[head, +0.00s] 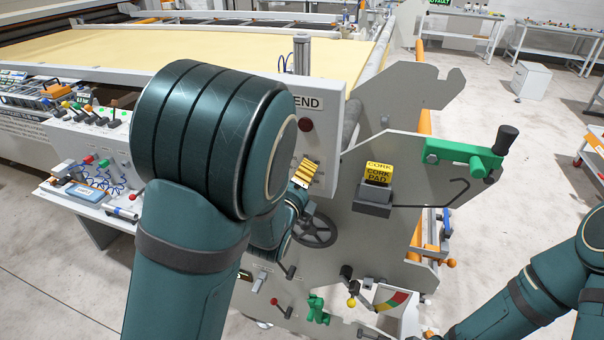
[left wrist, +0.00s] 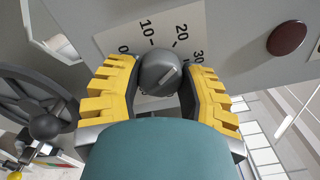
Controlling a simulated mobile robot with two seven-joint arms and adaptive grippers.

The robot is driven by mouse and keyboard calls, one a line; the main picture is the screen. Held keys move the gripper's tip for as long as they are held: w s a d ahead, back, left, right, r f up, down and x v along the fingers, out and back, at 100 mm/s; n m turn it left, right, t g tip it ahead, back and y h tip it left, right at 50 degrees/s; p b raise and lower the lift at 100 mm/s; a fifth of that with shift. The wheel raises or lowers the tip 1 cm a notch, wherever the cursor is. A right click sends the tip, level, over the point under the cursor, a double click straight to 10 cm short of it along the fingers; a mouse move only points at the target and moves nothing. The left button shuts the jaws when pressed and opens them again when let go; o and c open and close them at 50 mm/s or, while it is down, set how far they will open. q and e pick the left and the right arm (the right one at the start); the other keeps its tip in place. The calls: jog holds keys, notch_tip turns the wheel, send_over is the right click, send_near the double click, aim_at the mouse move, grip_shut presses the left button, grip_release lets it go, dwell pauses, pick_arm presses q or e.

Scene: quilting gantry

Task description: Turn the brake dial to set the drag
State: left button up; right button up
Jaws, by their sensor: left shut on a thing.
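The brake dial (left wrist: 160,70) is a dark grey round knob on a pale scale plate (left wrist: 118,38) marked 0, 10, 20 and 30. A light line on its face slants to the upper right, roughly toward the 20 to 30 side. My left gripper (left wrist: 162,78) has its yellow ridged fingers on either side of the knob and is shut on it. In the head view the left gripper (head: 303,174) is at the grey end panel, and the arm and fingers hide the dial. My right arm shows at the lower right, its gripper out of view.
A dark red button (head: 305,124) is above the gripper on the panel. A dark handwheel (head: 316,230) is just below it. A green crank (head: 464,155), a cork pad holder (head: 374,209) and a coloured gauge (head: 391,301) are to the right.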

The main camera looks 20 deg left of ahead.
aim_at(306, 132)
pick_arm(q)
jog(key=shift+r+m, duration=0.15)
jog(key=shift+m, duration=0.45)
jog(key=o, duration=1.2)
notch_tip(306, 132, up, 9)
jog(key=shift+d+f, duration=0.1)
jog(key=shift+d, duration=0.05)
jog(key=shift+r, duration=0.55)
jog(key=shift+w, duration=0.1)
